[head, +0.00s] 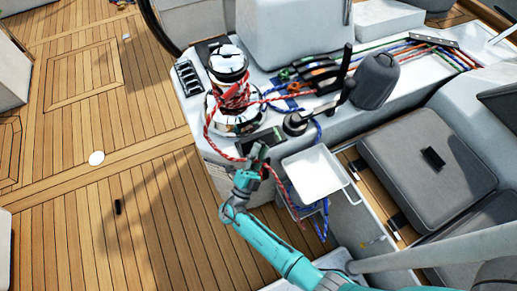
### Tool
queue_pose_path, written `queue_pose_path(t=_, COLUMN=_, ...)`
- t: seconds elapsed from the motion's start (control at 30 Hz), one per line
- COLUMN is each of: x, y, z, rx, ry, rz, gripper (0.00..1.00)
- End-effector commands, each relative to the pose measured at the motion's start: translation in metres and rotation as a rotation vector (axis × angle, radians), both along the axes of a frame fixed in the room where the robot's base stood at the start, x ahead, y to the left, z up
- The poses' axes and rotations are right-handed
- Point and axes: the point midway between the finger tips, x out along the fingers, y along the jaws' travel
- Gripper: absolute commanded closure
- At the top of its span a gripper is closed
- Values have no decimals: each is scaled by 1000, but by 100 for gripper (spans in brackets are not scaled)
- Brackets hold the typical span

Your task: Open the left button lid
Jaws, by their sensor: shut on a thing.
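My gripper (258,153) reaches the near edge of the white console, just below the winch. Its fingers are shut at a small dark button panel (268,136) set in the console. The left button lid is small and mostly hidden by the fingers, and I cannot tell its angle. The fingers appear to be on it. A red rope runs close beside the gripper.
A chrome winch (229,88) wrapped in red rope stands just above. A black winch handle (339,92) and a white tray (314,174) are to the right. A grey cushion (425,150) lies farther right. The teak deck (100,180) at left is mostly clear.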

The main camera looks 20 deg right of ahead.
Motion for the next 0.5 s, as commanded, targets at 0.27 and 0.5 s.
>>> queue_pose_path(t=0.27, x=0, y=1, z=1, rx=-1, ry=-12, rz=-1, gripper=100)
queue_pose_path(t=0.5, x=0, y=1, z=1, rx=-2, ry=-12, rz=0, gripper=62)
